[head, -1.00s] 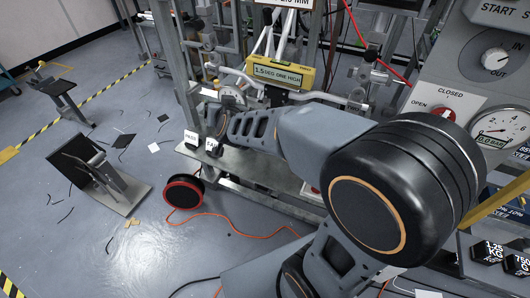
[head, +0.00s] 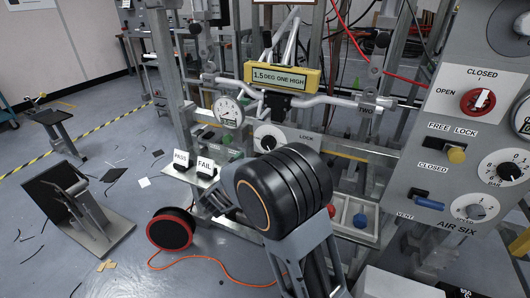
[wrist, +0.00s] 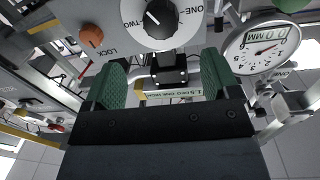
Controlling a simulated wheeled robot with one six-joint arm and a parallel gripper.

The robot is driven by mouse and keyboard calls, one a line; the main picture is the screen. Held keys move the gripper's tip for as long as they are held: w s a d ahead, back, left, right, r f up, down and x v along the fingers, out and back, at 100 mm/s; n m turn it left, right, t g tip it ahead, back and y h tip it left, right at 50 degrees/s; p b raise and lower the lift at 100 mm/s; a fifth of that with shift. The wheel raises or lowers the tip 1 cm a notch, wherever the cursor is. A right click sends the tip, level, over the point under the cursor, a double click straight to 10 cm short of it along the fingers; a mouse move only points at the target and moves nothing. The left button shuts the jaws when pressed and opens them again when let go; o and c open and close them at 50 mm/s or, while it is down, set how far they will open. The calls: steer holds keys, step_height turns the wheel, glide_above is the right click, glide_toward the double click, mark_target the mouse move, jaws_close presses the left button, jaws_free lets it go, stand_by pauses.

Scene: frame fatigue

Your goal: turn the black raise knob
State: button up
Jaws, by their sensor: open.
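No label reading "raise" is legible, so I cannot tell for sure which knob it is. A black pointer knob on a white dial (head: 268,142) sits on the frame's rail, left of the word LOCK. In the wrist view a black pointer knob (wrist: 157,18) on a white dial marked ONE-TWO is at the top, beyond the fingertips. My gripper (wrist: 162,75) is open, with green pads apart and nothing held between them. It points toward the rail and is not touching the knob. In the head view my arm hides the gripper.
An orange-brown knob (wrist: 91,36) and a round gauge (wrist: 262,48) flank the dial. A yellow display (head: 283,77) reads 1.5 DEG ONE HIGH. A panel with a red knob (head: 478,102) and several dials stands right. A cable reel (head: 171,229) lies on the floor.

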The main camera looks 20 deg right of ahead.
mark_target(266, 145)
steer(key=b+x, duration=0.2)
steer(key=x, duration=0.7)
steer(key=shift+w+d, duration=0.1)
steer(key=shift+d, duration=0.05)
steer(key=c, duration=0.9)
steer(key=shift+c, duration=0.2)
steer(key=shift+m, duration=0.3)
steer(key=m+b, duration=0.2)
steer(key=m, duration=0.3)
steer(key=shift+w, duration=0.1)
steer(key=m+b, duration=0.2)
steer(key=m, duration=0.1)
steer(key=shift+m+y, duration=0.3)
steer(key=shift+r+m+b, duration=0.15)
steer(key=shift+m+b, duration=0.55)
steer(key=shift+m, duration=0.7)
